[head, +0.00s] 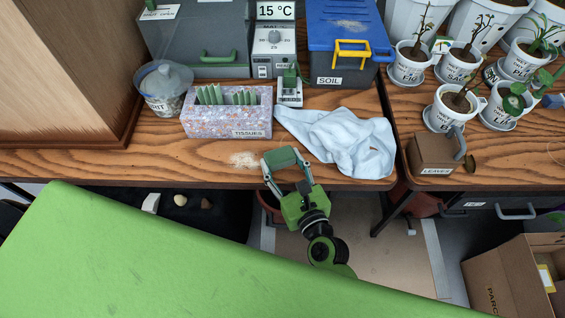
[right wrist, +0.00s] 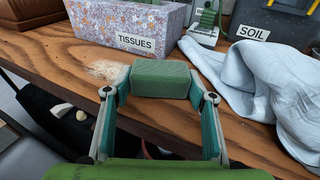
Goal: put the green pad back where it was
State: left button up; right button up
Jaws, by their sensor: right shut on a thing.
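The green pad (head: 280,158) is a small rounded block. My right gripper (head: 285,165) is shut on it, with a finger at each end. In the right wrist view the pad (right wrist: 160,78) sits between the fingertips of the gripper (right wrist: 160,92). The pad is at the front edge of the wooden table (head: 80,163), beside a pale patch of crumbs (head: 244,160). I cannot tell whether it touches the wood. My left gripper is not in view.
A tissues box (head: 228,122) with green pieces standing in it is behind the pad. A pale blue cloth (head: 345,138) lies to the right. Behind are a jar (head: 164,88), a small green-topped device (head: 289,90) and a blue soil bin (head: 345,45). A leaves box (head: 433,152) stands further right.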

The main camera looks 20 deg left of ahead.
jog(key=o, duration=1)
jog(key=shift+f, duration=0.1)
jog(key=shift+r, duration=0.2)
jog(key=p+v, duration=0.1)
jog(key=v, duration=1.1)
jog(key=shift+f+p, duration=0.1)
jog(key=shift+p, duration=0.2)
